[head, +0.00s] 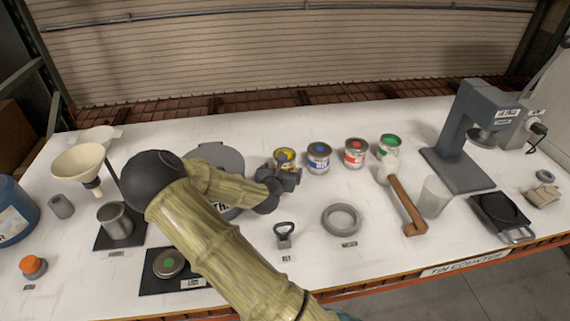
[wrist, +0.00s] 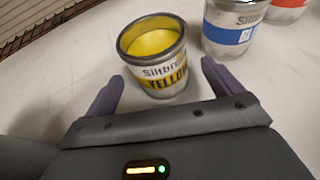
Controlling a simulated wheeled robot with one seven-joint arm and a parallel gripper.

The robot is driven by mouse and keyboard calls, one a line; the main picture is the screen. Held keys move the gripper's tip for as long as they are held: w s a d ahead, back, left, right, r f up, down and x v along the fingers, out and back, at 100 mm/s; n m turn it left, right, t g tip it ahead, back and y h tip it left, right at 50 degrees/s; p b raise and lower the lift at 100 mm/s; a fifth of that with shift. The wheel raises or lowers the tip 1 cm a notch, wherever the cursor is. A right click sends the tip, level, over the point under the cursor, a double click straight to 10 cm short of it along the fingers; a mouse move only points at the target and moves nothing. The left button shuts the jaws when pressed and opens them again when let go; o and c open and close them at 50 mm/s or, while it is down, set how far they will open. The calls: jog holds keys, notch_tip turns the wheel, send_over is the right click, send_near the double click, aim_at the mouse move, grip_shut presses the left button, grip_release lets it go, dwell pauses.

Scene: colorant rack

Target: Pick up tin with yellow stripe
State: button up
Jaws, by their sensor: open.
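The tin with the yellow stripe (wrist: 158,62) stands upright on the white counter, with a yellow top, a grey rim and a label reading YELLOW. In the head view the tin (head: 285,156) is partly hidden behind my gripper (head: 278,177). In the wrist view my gripper (wrist: 165,90) is open, one finger on each side of the tin's near, lower part. Nothing is held.
A blue-striped tin (head: 319,157) stands just right of the yellow one, near my right finger. A red tin (head: 355,153) and a green tin (head: 389,146) follow. A grey ring (head: 341,220) and a wooden-handled mallet (head: 408,207) lie nearer the front.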

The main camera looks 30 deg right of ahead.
jog(key=shift+x, duration=1.85)
jog(key=shift+a+r, duration=0.1)
jog(key=shift+r, duration=0.05)
jog(key=shift+s, duration=0.15)
jog(key=shift+c, duration=0.4)
jog(key=c, duration=1.1)
jog(key=shift+r, duration=0.35)
jog(key=shift+r, duration=4.65)
jog(key=shift+r, duration=0.1)
